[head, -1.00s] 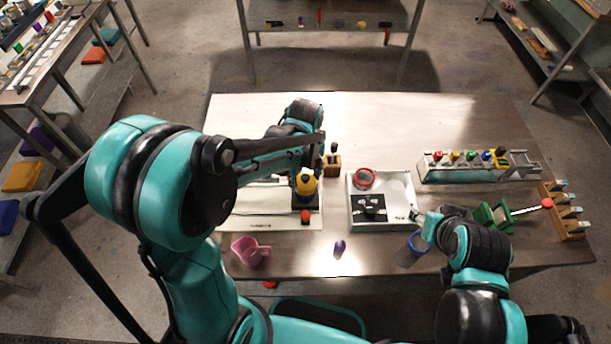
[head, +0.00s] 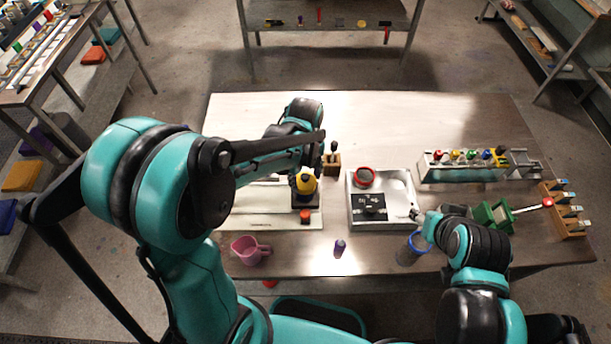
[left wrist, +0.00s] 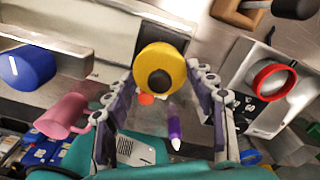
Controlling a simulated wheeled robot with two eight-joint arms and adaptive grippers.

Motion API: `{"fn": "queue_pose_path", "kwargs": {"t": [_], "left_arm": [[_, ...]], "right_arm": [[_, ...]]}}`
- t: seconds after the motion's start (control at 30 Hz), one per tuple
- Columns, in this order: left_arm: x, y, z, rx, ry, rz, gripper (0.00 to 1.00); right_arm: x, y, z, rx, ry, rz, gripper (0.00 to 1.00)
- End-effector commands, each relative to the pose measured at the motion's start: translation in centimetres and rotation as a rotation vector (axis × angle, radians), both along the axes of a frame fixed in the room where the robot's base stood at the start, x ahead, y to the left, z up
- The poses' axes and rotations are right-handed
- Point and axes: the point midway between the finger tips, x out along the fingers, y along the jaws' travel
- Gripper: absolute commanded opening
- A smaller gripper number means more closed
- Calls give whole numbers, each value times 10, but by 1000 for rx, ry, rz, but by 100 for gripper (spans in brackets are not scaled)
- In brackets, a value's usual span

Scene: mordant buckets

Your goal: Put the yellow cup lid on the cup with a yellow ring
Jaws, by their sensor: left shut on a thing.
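The yellow lid (head: 306,184), a round disc with a dark knob, is in my left gripper above a dark block with an orange-red front part (head: 305,215). In the left wrist view the lid (left wrist: 172,56) sits between the fingertips of my left gripper (left wrist: 160,78), which is shut on it. What lies directly under the lid is hidden, and I cannot make out a yellow ring on any cup. My right gripper (head: 418,216) is low at the tray's right side, close to a blue-ringed cup (head: 419,243); its fingers are too small to read.
A white tray (head: 398,222) holds a red-ringed cup (head: 365,177) and a black panel. A rack of coloured knobs (head: 462,173) is at right. The table's back is clear.

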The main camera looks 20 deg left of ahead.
Motion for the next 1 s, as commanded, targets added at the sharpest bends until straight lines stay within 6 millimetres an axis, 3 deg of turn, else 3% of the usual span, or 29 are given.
{"fn": "queue_pose_path", "kwargs": {"t": [1.0], "left_arm": [[0, 0, -10, 0, 0, 0, 31]], "right_arm": [[0, 0, -9, 0, 0, 0, 46]]}}
